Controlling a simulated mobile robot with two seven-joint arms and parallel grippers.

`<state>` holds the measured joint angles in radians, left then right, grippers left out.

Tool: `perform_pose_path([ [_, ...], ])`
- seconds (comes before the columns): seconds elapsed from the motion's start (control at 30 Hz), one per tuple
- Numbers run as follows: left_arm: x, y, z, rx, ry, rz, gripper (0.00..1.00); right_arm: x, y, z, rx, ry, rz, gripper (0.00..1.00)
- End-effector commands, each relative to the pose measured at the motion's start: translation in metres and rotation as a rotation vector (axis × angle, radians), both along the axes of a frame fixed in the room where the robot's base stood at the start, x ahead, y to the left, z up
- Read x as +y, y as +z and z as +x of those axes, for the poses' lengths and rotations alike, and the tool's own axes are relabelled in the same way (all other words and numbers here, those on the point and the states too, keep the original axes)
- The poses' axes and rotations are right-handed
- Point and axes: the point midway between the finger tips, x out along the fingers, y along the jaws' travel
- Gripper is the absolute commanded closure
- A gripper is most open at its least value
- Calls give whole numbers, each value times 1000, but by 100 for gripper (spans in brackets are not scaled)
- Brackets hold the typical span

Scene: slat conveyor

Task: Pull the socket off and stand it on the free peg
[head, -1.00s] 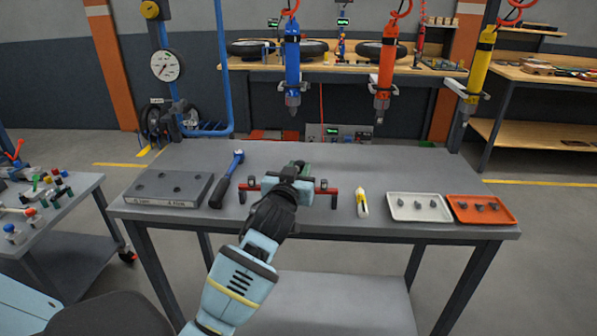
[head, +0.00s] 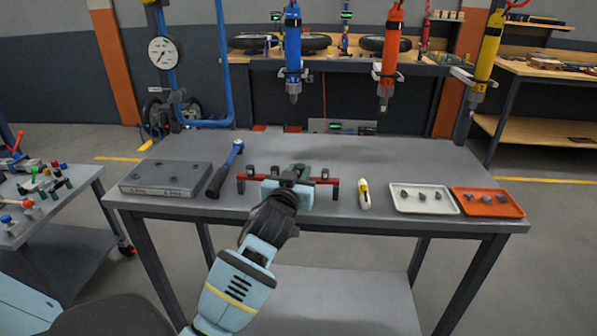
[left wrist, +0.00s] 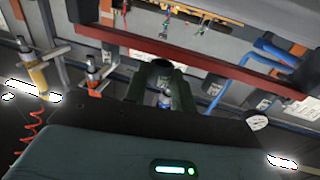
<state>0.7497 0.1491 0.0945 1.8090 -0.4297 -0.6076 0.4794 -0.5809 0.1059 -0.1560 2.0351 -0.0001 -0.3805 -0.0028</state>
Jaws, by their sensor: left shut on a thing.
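A red rack bar (head: 246,180) on short legs stands near the table's middle, with small dark sockets (head: 325,174) upright on it at both ends. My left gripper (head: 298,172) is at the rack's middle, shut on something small. The wrist view shows the dark fingers (left wrist: 161,88) closed around a dark round piece (left wrist: 161,66), seemingly a socket, close to the red bar (left wrist: 200,62). My gripper hides the bar's middle, so I cannot tell whether the piece touches a peg. My right gripper is not in view.
A grey block with holes (head: 165,178) lies at the table's left. Right of the rack are a yellow-and-white tool (head: 364,194), a white tray (head: 425,207) and an orange tray (head: 490,209) with small parts. Blue (head: 292,45), orange and yellow drivers hang behind.

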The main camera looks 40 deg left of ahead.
Motion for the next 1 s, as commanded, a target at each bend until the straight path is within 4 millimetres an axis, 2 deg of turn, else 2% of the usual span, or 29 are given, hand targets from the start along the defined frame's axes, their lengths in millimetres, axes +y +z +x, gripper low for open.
perform_pose_path([
  [1.0,0,-8,0,1,0,1,92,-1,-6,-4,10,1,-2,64],
])
